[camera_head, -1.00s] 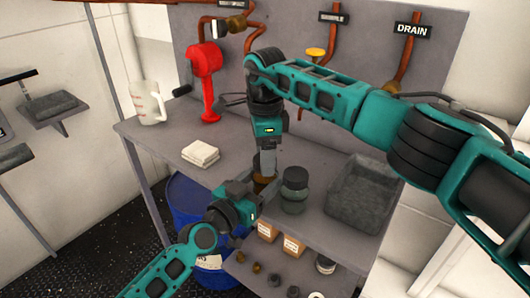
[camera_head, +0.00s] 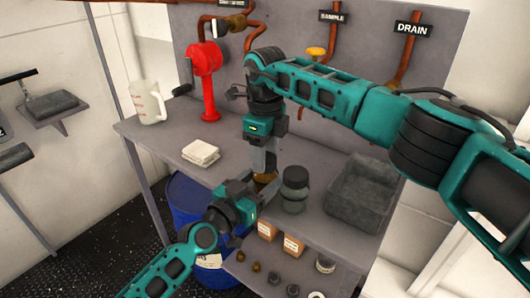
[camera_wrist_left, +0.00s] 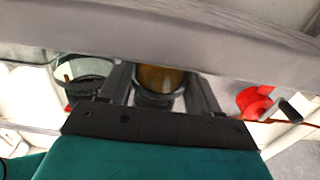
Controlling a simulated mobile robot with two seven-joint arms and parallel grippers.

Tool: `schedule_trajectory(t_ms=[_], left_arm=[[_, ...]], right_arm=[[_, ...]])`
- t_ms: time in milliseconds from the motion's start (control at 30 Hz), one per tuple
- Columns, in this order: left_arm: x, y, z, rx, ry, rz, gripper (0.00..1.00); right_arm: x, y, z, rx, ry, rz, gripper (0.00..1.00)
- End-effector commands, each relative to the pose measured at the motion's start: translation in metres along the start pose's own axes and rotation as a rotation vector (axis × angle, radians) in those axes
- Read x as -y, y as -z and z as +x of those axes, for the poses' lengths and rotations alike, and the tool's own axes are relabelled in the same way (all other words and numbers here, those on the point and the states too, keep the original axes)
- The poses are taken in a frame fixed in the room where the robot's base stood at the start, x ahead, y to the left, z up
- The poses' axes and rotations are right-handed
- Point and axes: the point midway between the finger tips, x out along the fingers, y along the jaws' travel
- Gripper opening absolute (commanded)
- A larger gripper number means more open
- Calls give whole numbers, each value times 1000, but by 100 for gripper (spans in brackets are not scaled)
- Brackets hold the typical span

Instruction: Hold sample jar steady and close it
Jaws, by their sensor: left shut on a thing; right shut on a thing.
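The sample jar (camera_head: 266,178), small and amber-brown, stands on the bench near its front edge. My left gripper (camera_head: 257,189) comes in from the front left and is shut on it. In the left wrist view the amber jar (camera_wrist_left: 156,79) sits between the two dark fingers. My right gripper (camera_head: 265,166) points straight down over the jar, its fingers shut at the jar's top. The lid cannot be made out separately; the fingers hide the jar's top.
A dark glass jar (camera_head: 294,190) stands just right of the sample jar. A grey tray (camera_head: 352,212) lies farther right. A folded white cloth (camera_head: 201,153), a red pump (camera_head: 205,85) and a clear jug (camera_head: 148,103) are to the left. Small boxes (camera_head: 293,246) stand on the lower shelf.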

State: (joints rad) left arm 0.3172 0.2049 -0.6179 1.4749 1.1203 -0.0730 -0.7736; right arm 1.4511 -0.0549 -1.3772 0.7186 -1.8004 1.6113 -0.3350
Motion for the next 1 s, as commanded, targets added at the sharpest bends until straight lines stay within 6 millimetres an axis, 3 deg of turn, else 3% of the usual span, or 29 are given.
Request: schedule_trajectory(t_ms=[500,667,700,1000], left_arm=[[1,-1,0,3,1,-1,0],[1,-1,0,3,1,-1,0],[1,-1,0,3,1,-1,0],[1,-1,0,3,1,0,0]], right_arm=[[-2,-1,1,-1,-4,920,16],[-2,-1,1,0,-4,917,16],[-2,-1,1,0,-4,917,57],[-1,-1,1,0,-2,917,83]])
